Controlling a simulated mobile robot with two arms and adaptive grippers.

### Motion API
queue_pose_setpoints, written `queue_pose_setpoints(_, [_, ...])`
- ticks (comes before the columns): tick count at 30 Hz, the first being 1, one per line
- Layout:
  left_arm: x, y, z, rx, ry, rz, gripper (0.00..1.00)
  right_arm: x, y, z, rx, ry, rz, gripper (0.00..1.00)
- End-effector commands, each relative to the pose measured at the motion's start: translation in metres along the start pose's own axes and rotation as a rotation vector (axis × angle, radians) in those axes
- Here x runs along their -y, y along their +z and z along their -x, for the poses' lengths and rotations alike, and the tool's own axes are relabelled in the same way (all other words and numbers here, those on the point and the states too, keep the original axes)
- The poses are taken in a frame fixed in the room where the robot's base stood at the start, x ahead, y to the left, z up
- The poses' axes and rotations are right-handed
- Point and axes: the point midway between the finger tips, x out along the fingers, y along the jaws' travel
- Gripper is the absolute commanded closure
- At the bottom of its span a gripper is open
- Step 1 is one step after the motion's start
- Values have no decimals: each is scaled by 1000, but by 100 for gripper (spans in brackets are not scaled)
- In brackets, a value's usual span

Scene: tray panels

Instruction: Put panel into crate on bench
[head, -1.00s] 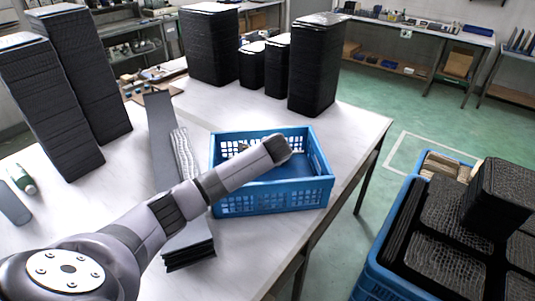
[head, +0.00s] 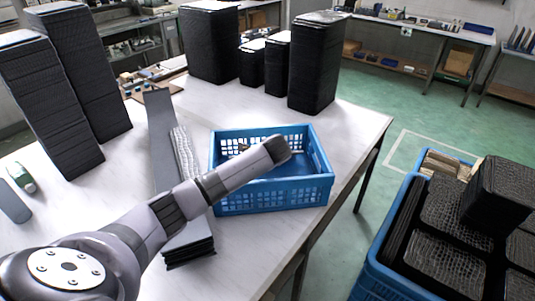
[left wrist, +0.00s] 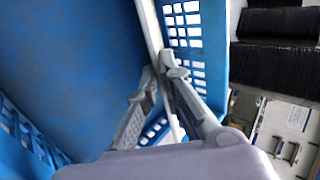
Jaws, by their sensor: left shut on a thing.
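The blue crate (head: 275,196) stands on the white bench (head: 345,135), near its right edge. My left arm reaches over it from the left, and the arm end hides part of the inside. My left gripper (left wrist: 157,72) is inside or just above the crate in the left wrist view. Its fingers are shut on a thin pale panel (left wrist: 152,35), seen almost edge-on next to the crate's slotted wall (left wrist: 187,35). The panel is largely hidden in the head view. I cannot tell whether it touches the crate floor (left wrist: 75,60). My right gripper is not in view.
Long grey panels (head: 160,130) lie left of the crate, partly behind my arm. Tall dark stacks (head: 315,65) stand at the bench's back and left (head: 50,105). A second blue crate (head: 372,262) with dark stacks is at the lower right. Bench right of the crate is clear.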

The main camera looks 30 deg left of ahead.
Motion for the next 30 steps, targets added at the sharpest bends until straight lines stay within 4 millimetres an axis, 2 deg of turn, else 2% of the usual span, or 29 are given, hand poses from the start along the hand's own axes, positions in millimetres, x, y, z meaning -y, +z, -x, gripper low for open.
queue_pose_setpoints(11, [0, 0, -1, -1, -1, 0, 100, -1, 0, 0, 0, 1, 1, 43])
queue_pose_setpoints(12, [0, 0, -1, -1, -1, 0, 93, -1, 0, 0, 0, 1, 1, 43])
queue_pose_setpoints(22, [0, 0, -1, 0, -1, 0, 71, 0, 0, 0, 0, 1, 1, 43])
queue_pose_setpoints(30, [-1, 0, -1, 0, 0, 0, 70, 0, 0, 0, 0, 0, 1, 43])
